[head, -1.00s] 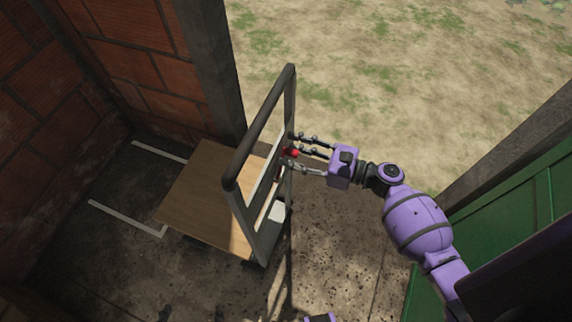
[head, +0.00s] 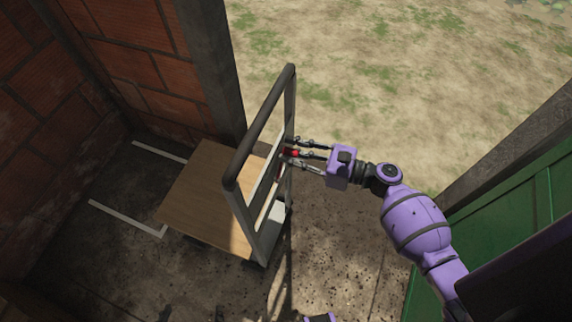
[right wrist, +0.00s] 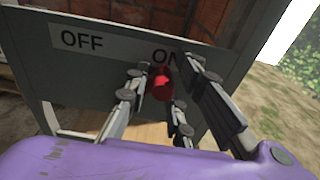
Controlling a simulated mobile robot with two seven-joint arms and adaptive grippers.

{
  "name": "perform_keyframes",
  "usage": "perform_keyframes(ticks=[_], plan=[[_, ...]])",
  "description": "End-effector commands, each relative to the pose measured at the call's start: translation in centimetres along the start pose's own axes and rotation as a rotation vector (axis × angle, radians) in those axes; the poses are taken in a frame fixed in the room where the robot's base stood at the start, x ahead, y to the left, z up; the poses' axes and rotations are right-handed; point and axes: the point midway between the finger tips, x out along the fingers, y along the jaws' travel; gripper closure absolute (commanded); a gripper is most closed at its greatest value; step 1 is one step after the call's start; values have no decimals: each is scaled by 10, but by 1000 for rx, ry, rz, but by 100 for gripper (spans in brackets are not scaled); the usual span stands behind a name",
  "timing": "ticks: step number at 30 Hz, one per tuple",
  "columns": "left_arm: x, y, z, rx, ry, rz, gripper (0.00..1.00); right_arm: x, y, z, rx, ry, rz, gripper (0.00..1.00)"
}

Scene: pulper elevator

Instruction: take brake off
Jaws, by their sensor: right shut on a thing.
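The cart (head: 262,205) has a grey upright handle frame and a wooden deck. The red brake knob (right wrist: 162,86) sits on the cart's grey label panel (right wrist: 110,50), beneath the "ON" word and to the right of "OFF". The knob also shows in the head view (head: 291,153). My right gripper (head: 289,150) reaches in from the right and is shut on the knob. In the right wrist view its fingers (right wrist: 163,76) stand on both sides of the knob, and one finger partly covers "ON".
A brick wall (head: 120,60) and a concrete post (head: 212,60) stand left of and behind the cart. A green door panel (head: 500,235) is at the right. White lines (head: 125,217) mark the dark floor. Open grassy ground (head: 400,80) lies behind.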

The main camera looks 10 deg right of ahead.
Motion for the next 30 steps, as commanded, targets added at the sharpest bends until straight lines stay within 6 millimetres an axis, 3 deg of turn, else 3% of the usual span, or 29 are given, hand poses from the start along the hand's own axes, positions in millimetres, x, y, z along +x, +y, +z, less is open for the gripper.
perform_keyframes(ticks=[7,17,30], plan=[[-2,0,-4,0,5,0,15,-2,-2,3,-4,3,-13,86],[-10,-1,-28,0,36,-2,15,-2,21,15,-3,-1,-7,86],[-10,-2,-30,0,40,-2,15,-1,28,14,0,0,-3,86]])
